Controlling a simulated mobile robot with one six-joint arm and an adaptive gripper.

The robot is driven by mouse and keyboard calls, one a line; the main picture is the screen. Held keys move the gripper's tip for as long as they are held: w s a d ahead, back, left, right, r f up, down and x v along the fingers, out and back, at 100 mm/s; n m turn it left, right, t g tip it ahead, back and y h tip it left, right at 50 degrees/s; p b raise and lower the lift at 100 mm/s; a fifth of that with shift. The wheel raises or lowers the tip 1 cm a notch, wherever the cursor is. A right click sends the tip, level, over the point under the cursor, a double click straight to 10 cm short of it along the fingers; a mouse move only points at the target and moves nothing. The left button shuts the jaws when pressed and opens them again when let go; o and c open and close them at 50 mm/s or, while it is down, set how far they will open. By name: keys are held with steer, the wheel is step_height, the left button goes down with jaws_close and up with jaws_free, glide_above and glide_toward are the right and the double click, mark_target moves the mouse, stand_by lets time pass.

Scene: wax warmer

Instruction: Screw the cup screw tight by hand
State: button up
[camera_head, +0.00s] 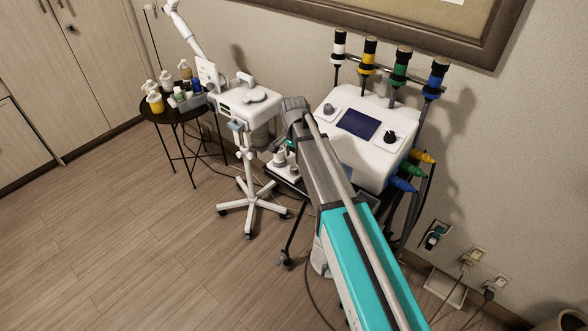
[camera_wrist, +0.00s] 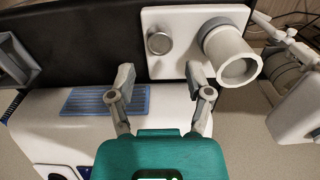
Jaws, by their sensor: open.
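In the wrist view a white panel (camera_wrist: 185,70) carries a round silver knob (camera_wrist: 159,42), which may be the cup screw, and a white hollow cup (camera_wrist: 232,55) to the right of it. My gripper (camera_wrist: 160,76) is open and empty. The knob shows just beyond the gap between its two fingers, apart from both. The right fingertip is close to the cup in the picture; I cannot tell whether they touch. In the head view the white warmer (camera_head: 284,170) is on the cart, partly behind my arm. The knob cannot be made out there.
A white machine with a screen (camera_head: 360,122) and coloured handpieces stands right of my arm. A white steamer (camera_head: 247,103) on a wheeled stand is to the left. A round black table (camera_head: 160,112) holds several bottles. The wooden floor at left is clear.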

mark_target(294, 167)
steer(key=shift+f+b, duration=2)
steer(key=shift+f, duration=0.2)
steer(key=shift+f, duration=0.25)
steer(key=c, duration=0.8)
steer(key=m, duration=1.3)
steer(key=shift+m, duration=0.3)
steer(key=o, duration=0.8)
